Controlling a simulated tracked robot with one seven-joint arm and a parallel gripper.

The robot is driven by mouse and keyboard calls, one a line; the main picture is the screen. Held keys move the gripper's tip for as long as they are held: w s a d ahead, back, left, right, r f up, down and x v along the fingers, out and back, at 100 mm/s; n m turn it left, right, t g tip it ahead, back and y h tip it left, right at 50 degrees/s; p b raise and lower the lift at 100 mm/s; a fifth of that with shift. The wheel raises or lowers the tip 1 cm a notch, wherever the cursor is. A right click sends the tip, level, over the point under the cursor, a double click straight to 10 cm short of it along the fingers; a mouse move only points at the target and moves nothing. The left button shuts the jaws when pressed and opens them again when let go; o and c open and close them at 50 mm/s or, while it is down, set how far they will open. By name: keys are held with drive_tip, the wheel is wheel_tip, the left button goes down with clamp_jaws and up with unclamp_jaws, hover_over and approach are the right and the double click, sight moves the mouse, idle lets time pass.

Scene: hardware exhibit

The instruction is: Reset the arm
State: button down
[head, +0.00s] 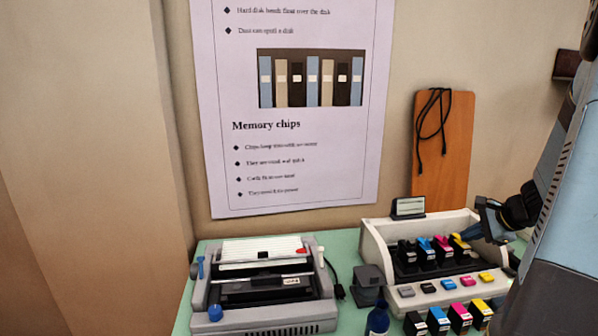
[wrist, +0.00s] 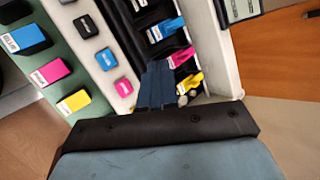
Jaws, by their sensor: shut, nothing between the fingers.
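My gripper (head: 486,222) is at the right in the head view, at the right end of the white cartridge holder (head: 376,238). In the wrist view my gripper (wrist: 158,70) has its fingers together and empty, over the holder's dark slots. A yellow cartridge (wrist: 189,83) and a magenta cartridge (wrist: 181,57) sit in the slots close to the fingers. Whether the fingers touch either one I cannot tell. My arm comes down along the right edge of the head view.
Loose cartridges (head: 460,315) stand in front of the holder. A grey printer-like machine (head: 265,290) is on the green table at left, with a dark box (head: 368,284) and blue bottle (head: 377,320) between. An orange board (head: 455,155) leans on the wall behind.

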drive_tip(key=s+a+r+n+g, duration=0.1)
drive_tip(key=s+a+r+n, duration=0.3)
drive_tip(key=a, duration=0.5)
drive_tip(key=s+a+r+n+g, duration=0.1)
drive_tip(key=a+r+n+g, duration=0.1)
drive_tip(key=a+r+n, duration=0.55)
drive_tip(key=s+a+r+n+h, duration=0.1)
drive_tip(key=s+a+r+n, duration=0.1)
drive_tip(key=s+a+n, duration=0.2)
drive_tip(key=s+a+r+n+t+h, duration=0.1)
drive_tip(key=s+a, duration=0.4)
drive_tip(key=s, duration=0.5)
wheel_tip(320, 180, up, 2)
drive_tip(key=n+h, duration=0.1)
drive_tip(key=n, duration=0.1)
drive_tip(key=shift+a+n, duration=0.35)
drive_tip(key=shift+a, duration=0.05)
